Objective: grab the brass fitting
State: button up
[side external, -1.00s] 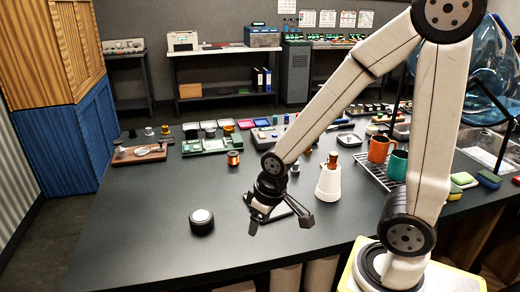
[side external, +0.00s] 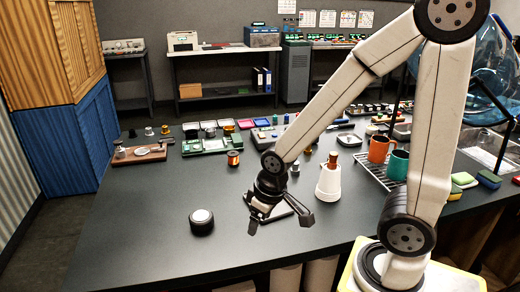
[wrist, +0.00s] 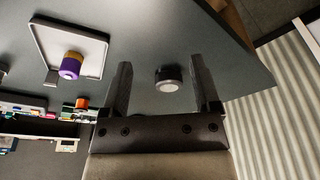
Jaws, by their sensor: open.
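My gripper (side external: 280,222) is open and empty above the front middle of the dark table. In the wrist view its two fingers (wrist: 160,64) stand apart, with a dark round puck with a pale top (wrist: 168,78) on the table beyond them. A small purple cylinder with a gold-coloured top (wrist: 70,66) is on a white-rimmed tray (wrist: 98,42) left of the fingers; my gripper hides it in the side view. I cannot tell whether this is the brass fitting. A small brass-coloured piece (side external: 165,130) also stands at the far left of the table.
The puck (side external: 201,221) stands left of my gripper. A copper-coloured spool (side external: 233,158) stands behind it. A white cone-shaped vessel (side external: 328,184), an orange mug (side external: 380,149) and a green mug (side external: 398,164) stand to the right. The table's front left is mostly clear.

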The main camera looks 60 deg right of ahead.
jog(key=shift+w+v, duration=0.5)
jog(key=shift+v, duration=1.8)
jog(key=n+h, duration=1.3)
jog(key=n, duration=0.7)
send_over(308, 149)
jog(key=a, duration=0.5)
jog(key=f, duration=0.8)
jog(key=shift+s+d+f, duration=0.3)
jog(key=shift+d+f, duration=0.05)
jog(key=shift+f, duration=0.6)
jog(key=shift+d, duration=0.15)
jog(key=shift+x, duration=1.15)
jog(key=shift+d, duration=0.1)
